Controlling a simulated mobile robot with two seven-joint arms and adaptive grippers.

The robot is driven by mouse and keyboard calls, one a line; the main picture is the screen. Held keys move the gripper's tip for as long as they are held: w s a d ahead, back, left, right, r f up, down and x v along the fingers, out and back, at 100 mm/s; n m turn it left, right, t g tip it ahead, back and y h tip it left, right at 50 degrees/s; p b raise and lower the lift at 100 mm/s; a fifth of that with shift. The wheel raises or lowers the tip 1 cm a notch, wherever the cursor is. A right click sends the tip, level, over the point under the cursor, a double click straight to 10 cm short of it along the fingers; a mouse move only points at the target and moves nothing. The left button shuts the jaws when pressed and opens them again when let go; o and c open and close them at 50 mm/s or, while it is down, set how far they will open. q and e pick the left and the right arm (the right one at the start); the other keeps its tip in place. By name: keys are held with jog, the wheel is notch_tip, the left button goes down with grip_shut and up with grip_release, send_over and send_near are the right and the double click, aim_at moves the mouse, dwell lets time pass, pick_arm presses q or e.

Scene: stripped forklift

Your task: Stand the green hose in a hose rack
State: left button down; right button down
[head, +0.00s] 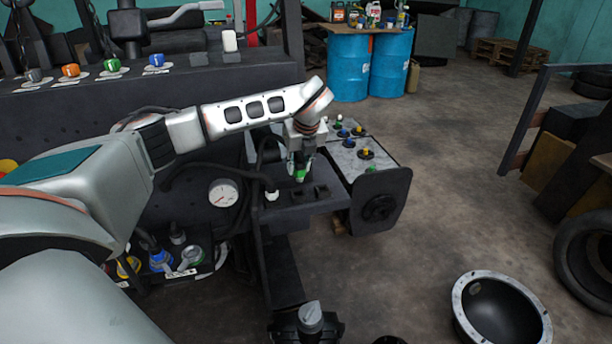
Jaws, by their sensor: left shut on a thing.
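My left gripper (299,165) reaches in from the left and points down. It is shut on the green hose (301,176), whose green end shows at the fingertips. The hose is just above a dark block with slots (320,191), which looks like the hose rack. I cannot tell whether the hose end touches the block. A white-tipped piece (272,195) stands at the block's left side. The gripper hides part of the hose. My right gripper is not in view.
A grey panel (381,160) with several coloured knobs stands right of the block. A round white gauge (223,192) is to its left. Coloured levers (112,65) line the dark ledge behind my arm. A black bowl (500,310) lies lower right. Open floor extends right.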

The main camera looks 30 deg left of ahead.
aim_at(302, 167)
pick_arm(q)
jog(key=shift+w+a+r+n+g, duration=0.15)
jog(key=shift+a+n, duration=0.1)
jog(key=shift+n, duration=0.25)
jog(key=shift+a+r+n+g, duration=0.15)
jog(key=shift+a+n, duration=0.1)
jog(key=shift+n, duration=0.25)
jog(key=shift+f, duration=2.2)
jog(key=shift+f+b, duration=0.35)
jog(key=shift+f, duration=0.2)
jog(key=shift+f, duration=0.25)
jog(key=shift+f+b, duration=0.55)
jog(key=shift+f, duration=0.25)
jog(key=c, duration=1.6)
grip_release()
jog(key=shift+c, duration=0.2)
jog(key=v, duration=1.2)
jog(key=shift+d, duration=0.2)
